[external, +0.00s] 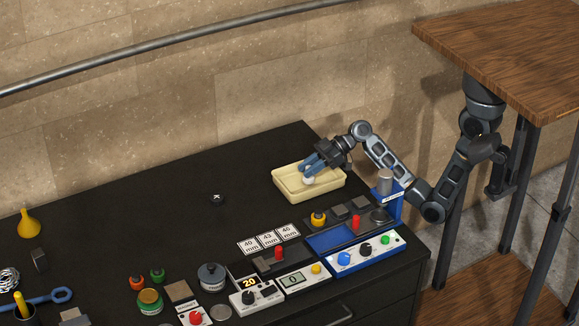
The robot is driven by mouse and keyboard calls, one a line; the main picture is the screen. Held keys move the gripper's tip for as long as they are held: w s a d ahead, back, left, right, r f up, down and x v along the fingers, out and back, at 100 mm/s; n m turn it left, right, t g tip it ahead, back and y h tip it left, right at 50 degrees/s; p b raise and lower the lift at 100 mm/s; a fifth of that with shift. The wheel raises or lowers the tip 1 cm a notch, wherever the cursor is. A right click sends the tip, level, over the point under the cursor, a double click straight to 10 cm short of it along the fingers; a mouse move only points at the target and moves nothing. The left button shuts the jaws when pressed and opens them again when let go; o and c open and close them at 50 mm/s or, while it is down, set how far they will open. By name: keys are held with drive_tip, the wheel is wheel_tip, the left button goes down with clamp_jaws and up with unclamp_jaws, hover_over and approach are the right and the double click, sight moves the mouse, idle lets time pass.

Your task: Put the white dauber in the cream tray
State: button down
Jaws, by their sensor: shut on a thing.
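The cream tray (287,190) lies on the black bench top, near the back right corner. My gripper (310,171) is over the tray with its blue fingers pointing down and to the left. It is shut on the white dauber (308,181), which shows as a small pale shape at the fingertips, inside the tray's outline. I cannot tell whether the dauber touches the tray floor. The fingers hide part of it.
A blue press (386,200) with a control box (365,252) stands in front of the tray. White number cards (269,239) lie to its left. A small black knob (216,198) lies alone left of the tray. The bench's back middle is mostly clear.

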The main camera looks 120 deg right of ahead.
drive_tip(key=shift+f, duration=0.3)
drive_tip(key=shift+f, duration=0.2)
drive_tip(key=c, duration=0.9)
unclamp_jaws()
drive_tip(key=shift+r, duration=0.1)
drive_tip(key=shift+r, duration=0.2)
drive_tip(key=v, duration=1.2)
drive_tip(key=shift+b, duration=0.4)
